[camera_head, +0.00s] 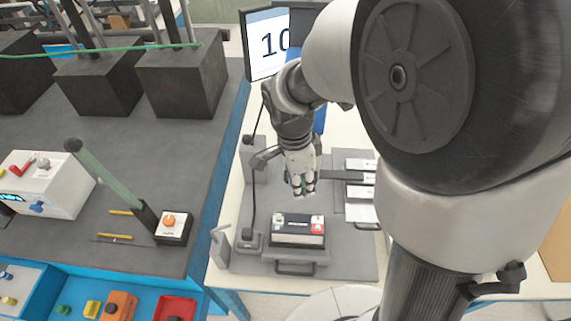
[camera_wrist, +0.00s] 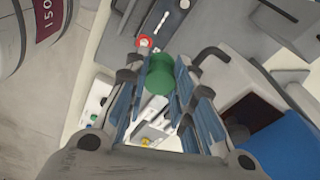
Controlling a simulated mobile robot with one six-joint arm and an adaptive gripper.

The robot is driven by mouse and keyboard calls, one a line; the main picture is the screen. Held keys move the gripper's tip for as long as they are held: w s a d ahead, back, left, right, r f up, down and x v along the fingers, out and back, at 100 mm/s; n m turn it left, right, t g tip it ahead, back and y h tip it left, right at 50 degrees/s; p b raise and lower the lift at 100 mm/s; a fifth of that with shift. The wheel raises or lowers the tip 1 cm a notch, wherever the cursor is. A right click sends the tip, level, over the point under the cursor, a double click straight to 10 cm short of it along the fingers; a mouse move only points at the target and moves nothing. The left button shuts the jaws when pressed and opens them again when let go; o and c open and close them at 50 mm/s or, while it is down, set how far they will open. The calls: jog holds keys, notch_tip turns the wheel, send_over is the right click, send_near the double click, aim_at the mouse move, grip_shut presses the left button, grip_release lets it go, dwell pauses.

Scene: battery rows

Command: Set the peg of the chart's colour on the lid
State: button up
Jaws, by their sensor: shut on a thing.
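My gripper (camera_head: 303,188) is shut on a green peg. The peg (camera_wrist: 160,76) shows between the fingers in the wrist view, its round end toward the camera. In the head view only a bit of green shows between the fingertips. The gripper hangs above and behind a dark battery-like box (camera_head: 298,241), apart from it. The top of this box, perhaps the lid, carries white labels and a red round part (camera_head: 318,229). The red part also shows in the wrist view (camera_wrist: 145,41), beyond the peg. A screen (camera_head: 268,45) reads "10", partly hidden by my arm; I cannot tell whether it is the chart.
White plates (camera_head: 362,193) lie right of the gripper. A post (camera_head: 248,215) stands left of the box. On the left bench are a green-handled lever (camera_head: 110,182), a white instrument (camera_head: 43,185) and dark blocks (camera_head: 180,83). Coloured bins (camera_head: 175,307) line the front left.

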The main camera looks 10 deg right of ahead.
aim_at(299, 223)
notch_tip(299, 223, down, 16)
jog(key=b, duration=0.4)
jog(key=shift+f, duration=0.15)
jog(key=shift+f, duration=0.1)
jog(key=shift+f, duration=0.1)
jog(key=o, duration=0.9)
jog(key=shift+r, duration=0.2)
